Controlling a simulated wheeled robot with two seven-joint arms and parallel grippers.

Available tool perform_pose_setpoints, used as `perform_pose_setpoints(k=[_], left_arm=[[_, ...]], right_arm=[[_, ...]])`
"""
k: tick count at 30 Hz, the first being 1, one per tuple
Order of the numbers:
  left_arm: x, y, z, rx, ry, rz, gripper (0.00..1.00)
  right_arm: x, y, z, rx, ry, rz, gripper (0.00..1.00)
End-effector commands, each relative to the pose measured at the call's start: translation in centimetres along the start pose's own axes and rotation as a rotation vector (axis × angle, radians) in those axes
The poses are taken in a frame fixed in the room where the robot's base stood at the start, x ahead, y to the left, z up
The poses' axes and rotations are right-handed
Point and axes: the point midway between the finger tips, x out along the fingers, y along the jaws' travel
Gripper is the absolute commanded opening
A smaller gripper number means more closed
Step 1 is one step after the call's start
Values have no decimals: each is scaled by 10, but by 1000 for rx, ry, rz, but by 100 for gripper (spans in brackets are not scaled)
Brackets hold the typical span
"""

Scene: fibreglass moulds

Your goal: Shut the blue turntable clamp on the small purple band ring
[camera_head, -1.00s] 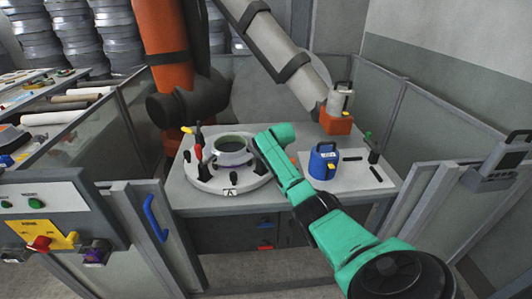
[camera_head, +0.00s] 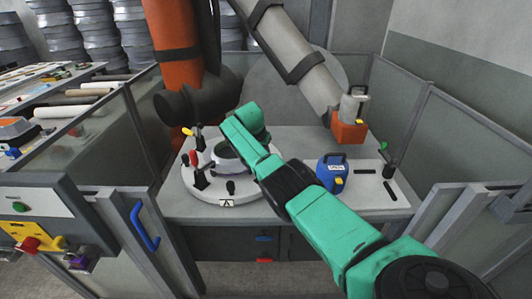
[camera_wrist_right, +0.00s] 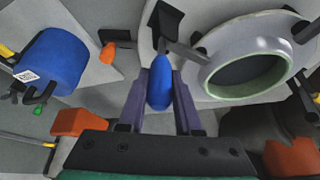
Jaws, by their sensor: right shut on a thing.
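The turntable (camera_head: 190,192) stands on the grey table, with a pale ring with a purple band (camera_head: 227,158) on it. The ring (camera_wrist_right: 211,76) also shows at the right wrist view's upper right. In that view my right gripper (camera_wrist_right: 160,92) is shut on the blue handle (camera_wrist_right: 161,72) of a clamp beside the ring. A grey clamp bar (camera_wrist_right: 188,52) reaches from there to the ring's edge; whether it presses on it I cannot tell. In the head view my green right forearm hides the blue clamp and gripper fingers. My left gripper is not in view.
Yellow-handled (camera_head: 188,131) and red-handled (camera_head: 193,157) clamps stand on the turntable's left. A blue tub (camera_head: 326,176) is on the table to the right. An orange block (camera_head: 348,131) is at the back. Grey panels enclose the table.

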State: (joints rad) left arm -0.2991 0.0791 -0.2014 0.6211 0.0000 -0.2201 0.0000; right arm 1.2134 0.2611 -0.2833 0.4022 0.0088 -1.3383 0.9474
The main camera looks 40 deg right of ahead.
Motion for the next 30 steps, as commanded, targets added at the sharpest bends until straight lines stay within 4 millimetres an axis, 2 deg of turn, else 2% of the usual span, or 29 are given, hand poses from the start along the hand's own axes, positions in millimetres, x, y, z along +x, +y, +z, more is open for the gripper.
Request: perform_pose_setpoints(k=[7, 8, 9, 10, 22, 29, 30], left_arm=[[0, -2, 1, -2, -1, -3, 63], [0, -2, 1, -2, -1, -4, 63], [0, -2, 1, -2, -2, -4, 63], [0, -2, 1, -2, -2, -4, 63], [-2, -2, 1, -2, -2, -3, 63], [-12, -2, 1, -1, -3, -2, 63], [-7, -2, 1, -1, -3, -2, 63]], right_arm=[[3, 2, 3, -4, -8, 6, 0], [3, 2, 3, -4, -8, 6, 37], [3, 2, 3, -4, -8, 5, 52], [3, 1, 3, -4, -8, 5, 63], [-2, 0, 1, -4, -3, 1, 63], [-30, 0, 0, -2, -3, -1, 63], [-37, -1, 1, -2, -1, -3, 63]])
